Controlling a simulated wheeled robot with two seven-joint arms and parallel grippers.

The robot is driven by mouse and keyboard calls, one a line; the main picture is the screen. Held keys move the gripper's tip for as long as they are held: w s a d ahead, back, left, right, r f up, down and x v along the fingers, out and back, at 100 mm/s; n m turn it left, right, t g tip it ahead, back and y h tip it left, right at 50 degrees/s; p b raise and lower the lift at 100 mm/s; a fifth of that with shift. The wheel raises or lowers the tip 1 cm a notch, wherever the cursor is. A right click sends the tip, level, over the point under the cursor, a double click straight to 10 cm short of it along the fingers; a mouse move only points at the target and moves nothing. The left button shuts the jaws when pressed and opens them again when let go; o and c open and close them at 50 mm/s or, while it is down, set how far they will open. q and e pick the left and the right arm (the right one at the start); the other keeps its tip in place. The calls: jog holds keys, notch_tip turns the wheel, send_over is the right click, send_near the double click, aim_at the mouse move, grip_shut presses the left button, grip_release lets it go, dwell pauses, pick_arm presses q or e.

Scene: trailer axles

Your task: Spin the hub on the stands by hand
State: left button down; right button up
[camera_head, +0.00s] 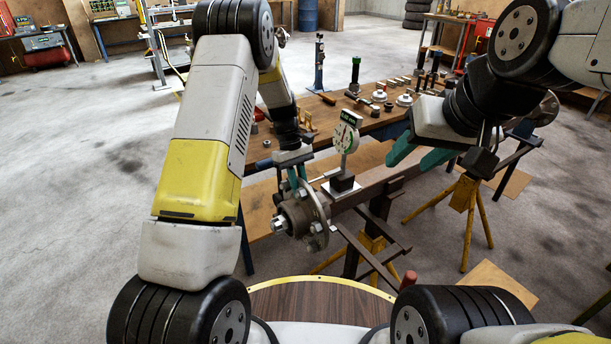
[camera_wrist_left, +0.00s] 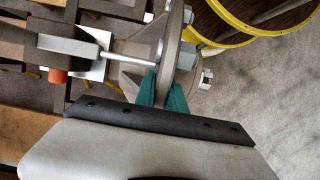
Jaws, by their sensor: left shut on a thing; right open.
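The hub (camera_head: 297,213), a grey-brown metal flange with studs and nuts, sits on the end of a dark axle beam (camera_head: 380,184) held by yellow stands (camera_head: 467,195). My left gripper (camera_head: 296,184) is shut on the hub's upper edge or a stud there; its teal fingers partly hide it. In the left wrist view the left gripper (camera_wrist_left: 162,90) meets the hub flange (camera_wrist_left: 166,45). A dial gauge (camera_head: 346,135) on a block stands on the axle, its rod reaching toward the flange. My right gripper (camera_head: 420,155) is open and empty above the axle's right part.
A wooden bench (camera_head: 375,122) with tools, cups and small parts stands behind the axle. A round dark wooden surface with a yellow rim (camera_head: 318,280) lies in front. A red-ended handle (camera_head: 409,279) is near the front. Open concrete floor lies left and right.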

pick_arm(q)
jog(key=shift+w+a+f+g+h, duration=0.2)
jog(key=shift+w+a+g+h, duration=0.1)
jog(key=shift+w+g+h, duration=0.2)
jog(key=shift+w+a+f+g+h, duration=0.15)
jog(key=shift+w+a+g+h, duration=0.2)
jog(key=shift+g, duration=0.25)
jog(key=shift+w, duration=0.1)
jog(key=c, duration=1.7)
grip_release()
jog(key=v, duration=0.7)
jog(key=shift+w+a+r, duration=0.1)
jog(key=shift+w+r, duration=0.1)
